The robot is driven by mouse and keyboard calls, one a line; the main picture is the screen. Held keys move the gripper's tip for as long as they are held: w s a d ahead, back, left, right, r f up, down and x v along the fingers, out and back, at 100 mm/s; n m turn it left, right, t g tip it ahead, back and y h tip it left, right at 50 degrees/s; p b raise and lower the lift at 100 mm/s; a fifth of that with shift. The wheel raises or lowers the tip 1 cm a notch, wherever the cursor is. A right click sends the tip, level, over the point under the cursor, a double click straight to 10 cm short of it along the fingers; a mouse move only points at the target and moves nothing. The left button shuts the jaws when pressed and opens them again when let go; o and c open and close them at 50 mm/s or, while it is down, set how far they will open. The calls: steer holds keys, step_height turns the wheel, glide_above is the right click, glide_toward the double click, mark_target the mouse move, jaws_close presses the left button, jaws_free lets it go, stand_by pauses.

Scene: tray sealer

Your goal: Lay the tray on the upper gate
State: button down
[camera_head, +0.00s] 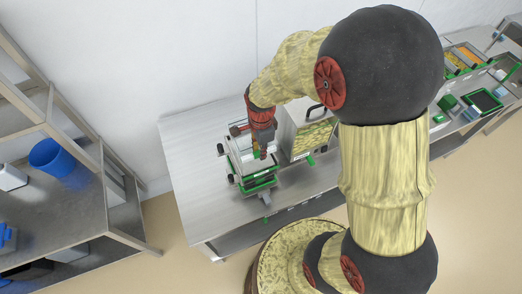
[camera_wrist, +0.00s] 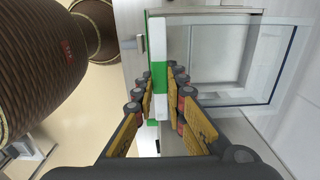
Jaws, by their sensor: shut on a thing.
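My gripper (camera_head: 262,150) is over the tray sealer (camera_head: 232,160), a white machine with green parts on the steel counter. In the wrist view my gripper (camera_wrist: 161,95) has its fingers on both sides of a narrow white-and-green bar (camera_wrist: 159,45) and is shut on it. I cannot tell whether this bar is the tray's edge or a part of the sealer. A grey-framed, see-through panel with a rounded corner (camera_wrist: 275,97) lies just right of the bar. I cannot make out the tray or the upper gate for certain, as my arm hides part of the sealer.
Steel shelving with a blue bucket (camera_head: 52,158) is at the left. Green trays (camera_head: 485,101) lie on the far-right counter. The counter left of the sealer (camera_head: 192,165) is clear.

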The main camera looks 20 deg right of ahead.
steer(key=shift+f+b, duration=1.95)
steer(key=shift+f, duration=0.95)
steer(key=c, duration=1.7)
jaws_free()
steer(key=shift+c, duration=0.2)
steer(key=shift+c, duration=0.5)
steer(key=shift+c, duration=1.1)
steer(key=shift+r+p, duration=0.15)
steer(key=shift+p, duration=0.15)
